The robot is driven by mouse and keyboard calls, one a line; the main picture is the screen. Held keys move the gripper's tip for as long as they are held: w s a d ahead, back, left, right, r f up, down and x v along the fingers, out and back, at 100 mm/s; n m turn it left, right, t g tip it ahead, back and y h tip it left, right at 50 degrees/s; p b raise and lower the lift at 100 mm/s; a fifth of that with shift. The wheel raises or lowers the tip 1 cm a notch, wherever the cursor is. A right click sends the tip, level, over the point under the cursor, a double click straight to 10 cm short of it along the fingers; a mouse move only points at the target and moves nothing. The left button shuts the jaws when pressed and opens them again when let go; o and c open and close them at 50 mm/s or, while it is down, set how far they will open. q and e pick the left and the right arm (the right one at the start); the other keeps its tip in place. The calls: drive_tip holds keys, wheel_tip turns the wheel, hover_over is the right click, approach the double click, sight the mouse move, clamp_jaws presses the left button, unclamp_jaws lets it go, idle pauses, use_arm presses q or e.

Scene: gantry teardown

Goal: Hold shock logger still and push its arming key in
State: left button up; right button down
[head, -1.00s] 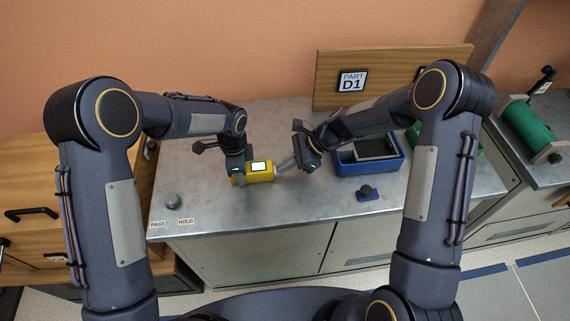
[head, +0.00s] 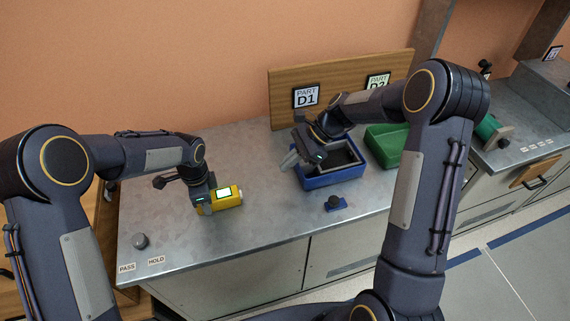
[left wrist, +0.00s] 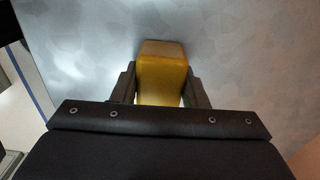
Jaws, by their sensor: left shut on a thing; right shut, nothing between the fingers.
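The shock logger (head: 229,200) is a yellow box with a lit white-green screen, lying on the metal bench top. My left gripper (head: 204,206) is shut on its left end. In the left wrist view, the logger's yellow body (left wrist: 162,75) sits between the two fingers of the left gripper (left wrist: 160,92). A small pale end shows on the logger's right side; I cannot tell how deep the arming key sits. My right gripper (head: 291,160) is shut and empty, apart from the logger, over the left side of the blue bin.
The blue bin (head: 334,180) holds a dark tray. A green bin (head: 386,150) stands to its right. A grey knob (head: 140,241) is near the PASS and HOLD labels. The bench between logger and blue bin is clear.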

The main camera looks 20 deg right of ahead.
use_arm(q)
drive_tip(key=o, duration=1.2)
wheel_tip(320, 180, up, 12)
drive_tip(key=s+a+r+n+t+h, duration=0.1)
drive_tip(key=s+a+r+n, duration=0.35)
drive_tip(key=a+r, duration=0.2)
use_arm(e)
drive_tip(key=s+d+r+n+t+h, duration=0.2)
drive_tip(key=s+r+n, duration=0.5)
drive_tip(key=s+r, duration=0.55)
use_arm(q)
drive_tip(key=s+a+r+n+t+h, duration=0.1)
drive_tip(key=s+a+r+n, duration=0.1)
drive_tip(key=s+a+n, duration=0.35)
drive_tip(key=s+a+r+n+t+h, duration=0.1)
drive_tip(key=s+a+r+n, duration=0.15)
drive_tip(key=s, duration=0.55)
drive_tip(key=s+f+n+t, duration=0.2)
drive_tip(key=s+n, duration=0.5)
drive_tip(key=s, duration=0.2)
drive_tip(key=shift+s+f+t+h, duration=0.2)
drive_tip(key=shift+f+t+h, duration=0.1)
drive_tip(key=shift+f+h, duration=0.1)
use_arm(e)
drive_tip(key=s+n+t+h, duration=0.3)
drive_tip(key=s+n, duration=0.6)
drive_tip(key=s, duration=0.6)
drive_tip(key=shift+d+r+t, duration=0.15)
drive_tip(key=shift+d+t, duration=0.2)
drive_tip(key=shift+t, duration=0.05)
